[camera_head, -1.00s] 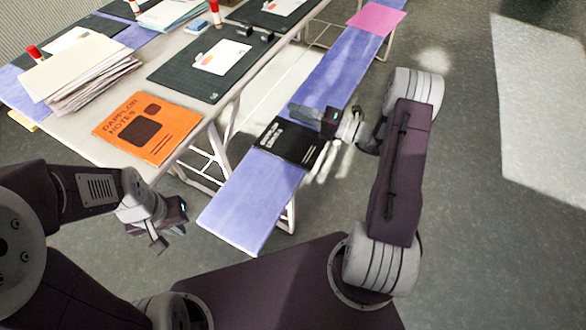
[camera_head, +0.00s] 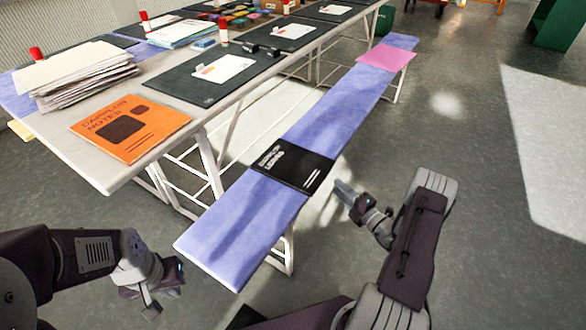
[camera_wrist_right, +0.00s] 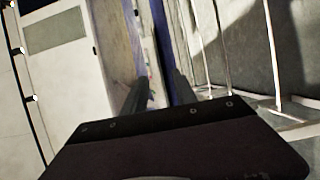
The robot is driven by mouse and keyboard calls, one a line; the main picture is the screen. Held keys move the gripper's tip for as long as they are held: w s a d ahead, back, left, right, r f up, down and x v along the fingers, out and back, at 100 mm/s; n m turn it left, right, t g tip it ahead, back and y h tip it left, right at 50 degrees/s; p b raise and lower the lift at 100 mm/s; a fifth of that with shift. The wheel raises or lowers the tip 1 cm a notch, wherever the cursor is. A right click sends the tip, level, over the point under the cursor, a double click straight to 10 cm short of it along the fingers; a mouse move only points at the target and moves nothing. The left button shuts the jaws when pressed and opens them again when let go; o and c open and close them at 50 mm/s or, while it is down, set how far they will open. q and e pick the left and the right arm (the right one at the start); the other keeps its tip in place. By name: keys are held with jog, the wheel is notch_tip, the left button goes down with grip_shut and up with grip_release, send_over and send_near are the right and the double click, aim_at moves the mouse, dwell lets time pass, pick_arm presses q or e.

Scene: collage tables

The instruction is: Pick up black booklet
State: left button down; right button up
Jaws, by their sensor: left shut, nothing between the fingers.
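The black booklet (camera_head: 290,167), with white lettering, lies flat on the purple-covered bench (camera_head: 235,225) in the head view. One edge is near the bench's right side. My right gripper (camera_head: 344,194) is beside the bench, to the right of the booklet and apart from it. Its two dark fingers (camera_wrist_right: 160,95) stand apart with nothing between them in the right wrist view, so it is open. My left gripper (camera_head: 152,308) is shut and empty at lower left, away from the booklet.
A table (camera_head: 110,180) on the left holds an orange booklet (camera_head: 130,127), a stack of papers (camera_head: 88,75) and dark mats (camera_head: 180,78). A pink sheet (camera_head: 387,57) lies farther along the bench. The floor on the right is clear.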

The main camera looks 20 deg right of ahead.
jog(key=b+x, duration=0.2)
jog(key=x, duration=0.3)
jog(key=shift+a, duration=0.2)
grip_shut()
dwell(1.1)
